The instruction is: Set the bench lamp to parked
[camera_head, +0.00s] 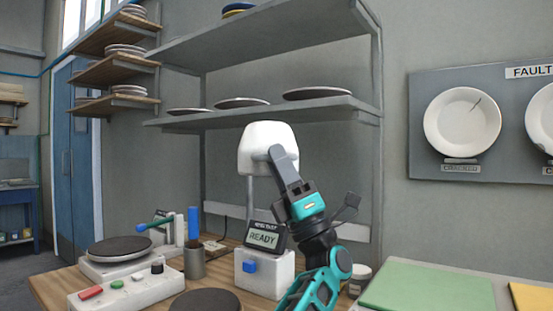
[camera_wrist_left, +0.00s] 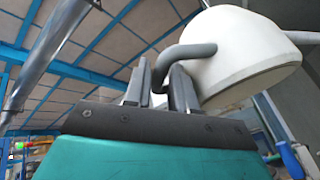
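The bench lamp has a white rounded head (camera_head: 262,137) on a thin grey post (camera_head: 250,197) above the table. The lamp head also shows large in the left wrist view (camera_wrist_left: 245,55), with a bent grey handle (camera_wrist_left: 190,50) on its side. My left gripper (camera_head: 276,158) is raised at the front of the lamp head. In the left wrist view, the fingers of my left gripper (camera_wrist_left: 158,88) stand on both sides of the handle's end and look closed on it. The lamp post's foot is hidden behind the display. My right gripper is in neither view.
A white box (camera_head: 265,275) with a blue button and a READY display (camera_head: 263,236) stands below the lamp. A scale with a dark plate (camera_head: 120,248) and a button panel (camera_head: 125,292) are at left. A shelf (camera_head: 270,116) with plates is behind. A green mat (camera_head: 430,288) lies right.

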